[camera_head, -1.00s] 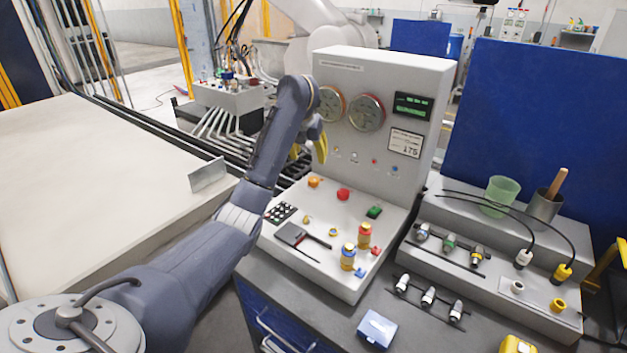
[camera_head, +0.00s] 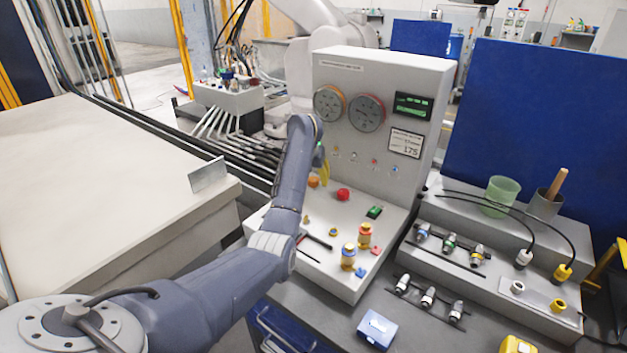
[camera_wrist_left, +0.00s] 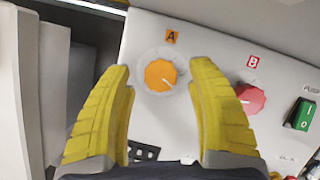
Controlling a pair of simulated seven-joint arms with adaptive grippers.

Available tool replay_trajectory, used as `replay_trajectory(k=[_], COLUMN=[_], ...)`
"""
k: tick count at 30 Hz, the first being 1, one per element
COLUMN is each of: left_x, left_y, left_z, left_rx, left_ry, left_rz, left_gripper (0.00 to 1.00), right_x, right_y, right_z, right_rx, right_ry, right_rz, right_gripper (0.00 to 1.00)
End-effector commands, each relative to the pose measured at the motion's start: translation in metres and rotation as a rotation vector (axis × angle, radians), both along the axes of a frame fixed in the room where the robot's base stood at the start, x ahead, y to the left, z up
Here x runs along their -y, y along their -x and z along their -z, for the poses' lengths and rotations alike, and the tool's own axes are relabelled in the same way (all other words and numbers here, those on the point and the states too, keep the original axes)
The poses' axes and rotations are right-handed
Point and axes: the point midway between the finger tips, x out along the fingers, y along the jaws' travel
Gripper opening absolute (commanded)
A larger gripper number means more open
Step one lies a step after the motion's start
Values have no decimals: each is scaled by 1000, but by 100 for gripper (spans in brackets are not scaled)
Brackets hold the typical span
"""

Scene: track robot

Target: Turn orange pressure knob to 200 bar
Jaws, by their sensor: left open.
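The orange knob (camera_head: 313,181) sits at the back left of the control console's sloping panel. In the left wrist view the orange knob (camera_wrist_left: 160,75) lies on a pale round dial beneath an orange "A" label. My left gripper (camera_wrist_left: 160,80) is open, its two yellow fingers spread to either side of the knob in that view. In the head view the left gripper (camera_head: 323,172) is partly hidden behind my forearm, just above the knob. I cannot tell whether the fingers touch it. A display (camera_head: 405,143) on the upright panel seems to read 175. My right gripper is not in view.
A red knob (camera_head: 343,194), labelled B in the wrist view, and a green switch (camera_head: 374,211) stand to the right. Two gauges, including a red-rimmed one (camera_head: 367,113), are on the upright panel behind.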

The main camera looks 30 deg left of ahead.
Motion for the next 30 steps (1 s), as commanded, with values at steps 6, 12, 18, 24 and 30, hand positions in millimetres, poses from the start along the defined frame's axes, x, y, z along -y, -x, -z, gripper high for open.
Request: replay_trajectory(k=[6,12,18,24,30], left_x=[0,-1,-1,-1,-1], left_y=[-4,-5,-5,-5,-5], left_z=[11,13,12,12,12], left_rx=[0,0,1,1,1], left_ry=[1,1,0,0,0], left_rz=[2,1,1,1,1], left_gripper=[57,57,56,32,9], right_x=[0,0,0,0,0], right_y=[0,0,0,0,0], right_z=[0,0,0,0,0], right_rx=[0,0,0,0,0], right_ry=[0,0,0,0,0], right_rz=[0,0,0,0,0], right_gripper=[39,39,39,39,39])
